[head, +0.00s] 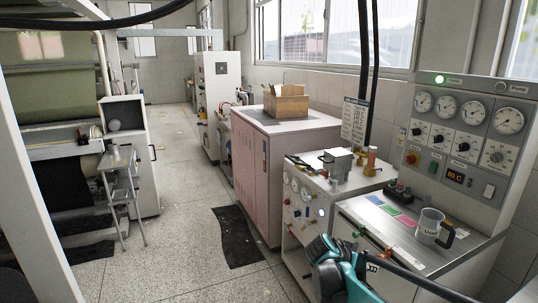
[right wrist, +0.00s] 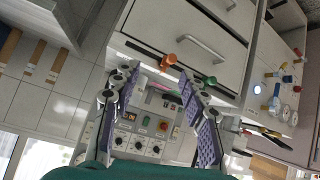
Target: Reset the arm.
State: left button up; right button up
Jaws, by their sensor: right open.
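My right gripper (right wrist: 159,80) is open and empty in the right wrist view, its two purple-padded fingers spread apart. Between and beyond the fingers are the control panel (right wrist: 130,142) with its knobs and a cabinet with white drawers (right wrist: 190,35). The wrist picture is turned on its side or upside down. In the head view my teal right arm (head: 342,272) shows at the bottom, in front of the low cabinets; its fingers cannot be made out there. My left arm and left gripper are not in view.
A grey measuring cup (head: 430,224) stands on the right console's worktop (head: 386,236), below the gauge panel (head: 465,122). A cabinet with instruments (head: 302,205) and a pink cabinet (head: 250,165) with a cardboard box (head: 287,102) stand further back. A folding step (head: 119,170) stands left; the floor (head: 172,215) between is mostly clear.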

jog(key=s+a+f+n+y, duration=0.1)
jog(key=s+a+n+y, duration=0.2)
jog(key=s, duration=0.7)
jog(key=s+a+f+n+t+y, duration=0.1)
jog(key=s+a+n+y, duration=0.1)
jog(key=s+a, duration=0.3)
jog(key=s+a+n+y, duration=0.3)
jog(key=s+a+n, duration=0.1)
jog(key=s, duration=1)
jog(key=shift+s+a+f+t+y, duration=0.2)
jog(key=shift+s+f+t+y, duration=0.1)
jog(key=shift+f+t, duration=0.1)
jog(key=shift+c, duration=1.1)
jog(key=shift+a, duration=0.1)
